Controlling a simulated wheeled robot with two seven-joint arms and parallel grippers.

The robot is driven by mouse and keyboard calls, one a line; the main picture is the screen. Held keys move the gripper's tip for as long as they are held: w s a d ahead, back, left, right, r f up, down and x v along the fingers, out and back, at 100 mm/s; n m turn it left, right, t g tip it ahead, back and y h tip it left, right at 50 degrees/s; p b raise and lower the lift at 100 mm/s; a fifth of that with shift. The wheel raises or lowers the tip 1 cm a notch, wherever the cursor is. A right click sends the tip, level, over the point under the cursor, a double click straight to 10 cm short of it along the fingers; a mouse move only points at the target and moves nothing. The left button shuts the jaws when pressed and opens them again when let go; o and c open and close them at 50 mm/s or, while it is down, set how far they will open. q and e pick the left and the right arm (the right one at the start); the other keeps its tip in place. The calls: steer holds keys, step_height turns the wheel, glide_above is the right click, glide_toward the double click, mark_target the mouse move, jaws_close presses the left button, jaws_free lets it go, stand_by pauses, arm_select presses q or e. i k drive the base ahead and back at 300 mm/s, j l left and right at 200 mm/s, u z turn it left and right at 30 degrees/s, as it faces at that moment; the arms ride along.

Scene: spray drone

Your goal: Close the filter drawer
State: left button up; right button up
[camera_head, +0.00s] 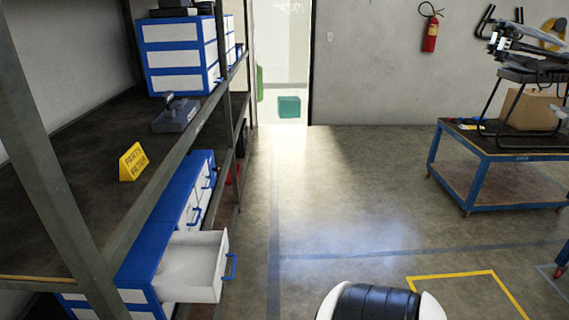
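A white drawer (192,265) stands pulled out of a blue and white drawer cabinet (158,232) on the lower level of the shelving at the left. Its blue handle (231,267) faces right, toward the open floor. The inside that shows looks empty. Other drawers of the same cabinet, farther back, look shut. No label marks this drawer as the filter drawer. Neither of my grippers shows in the head view. A white and black rounded part at the bottom centre seems to be mine.
Metal shelf posts (52,165) stand in front of the cabinet. A yellow sign (132,162) and a grey device (176,114) sit on the shelf above. A blue workbench (490,165) stands at the right. The floor (340,200) between is clear, leading to a doorway.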

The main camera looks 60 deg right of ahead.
mark_target(193, 262)
steer(key=z, duration=1.5)
